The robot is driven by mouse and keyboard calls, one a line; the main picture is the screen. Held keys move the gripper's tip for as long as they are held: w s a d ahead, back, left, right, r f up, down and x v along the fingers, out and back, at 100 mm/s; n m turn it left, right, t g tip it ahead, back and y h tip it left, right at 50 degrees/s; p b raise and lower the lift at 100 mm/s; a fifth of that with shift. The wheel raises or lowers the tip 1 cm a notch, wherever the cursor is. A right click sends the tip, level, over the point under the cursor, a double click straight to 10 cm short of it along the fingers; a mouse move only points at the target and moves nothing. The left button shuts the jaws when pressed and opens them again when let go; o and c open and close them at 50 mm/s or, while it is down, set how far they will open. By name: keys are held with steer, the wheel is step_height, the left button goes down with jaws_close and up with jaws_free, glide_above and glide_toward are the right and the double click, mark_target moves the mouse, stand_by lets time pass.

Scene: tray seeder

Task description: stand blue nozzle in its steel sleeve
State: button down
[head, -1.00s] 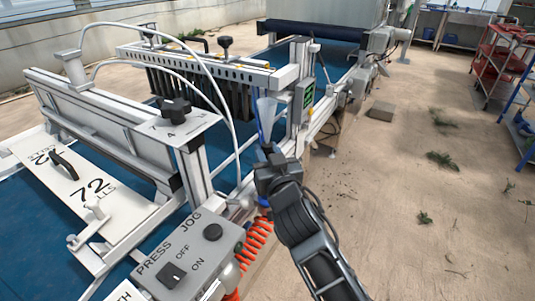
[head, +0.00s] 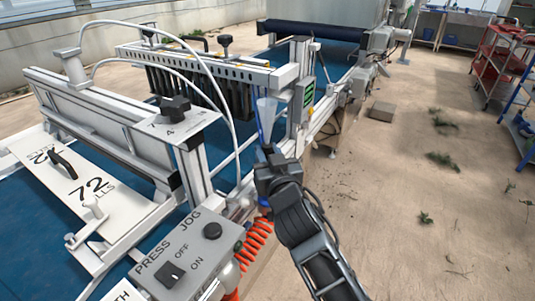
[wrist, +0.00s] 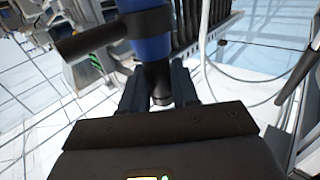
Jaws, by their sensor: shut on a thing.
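The blue nozzle (wrist: 152,48) is a blue cylinder with a black band and a black side stub in the wrist view. My gripper (wrist: 158,88) is shut on its dark lower end, between the two fingers. In the head view, my gripper (head: 266,160) holds it up at mid-picture, beside the seeder's frame. A thin blue part and a pale, flared cone (head: 265,112) show just above the fingers; I cannot tell whether the cone is part of the nozzle. I cannot make out the steel sleeve for certain in either view.
The seeder's white frame, with a nozzle bar (head: 205,65), stands left of my gripper. A grey post with a green display (head: 308,93) is close to its right. A PRESS/JOG control box (head: 190,258) and an orange coiled hose (head: 256,240) are nearer. Open floor lies right.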

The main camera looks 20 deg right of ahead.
steer(key=shift+f, duration=0.1)
steer(key=c, duration=0.8)
jaws_free()
steer(key=s+a+f+n+g+y+b, duration=0.1)
steer(key=s+f, duration=0.3)
steer(key=s, duration=1.1)
steer(key=s+a+f+g+y, duration=0.15)
steer(key=s+f, duration=0.25)
steer(key=s, duration=1.2)
steer(key=shift+n+g, duration=0.25)
steer(key=shift+n, duration=0.05)
steer(key=d+v, duration=0.1)
steer(key=v, duration=1.2)
steer(key=d+v, duration=0.1)
steer(key=v, duration=0.5)
steer(key=shift+s+d+r, duration=0.15)
steer(key=shift+d+r, duration=0.05)
steer(key=shift+d, duration=0.1)
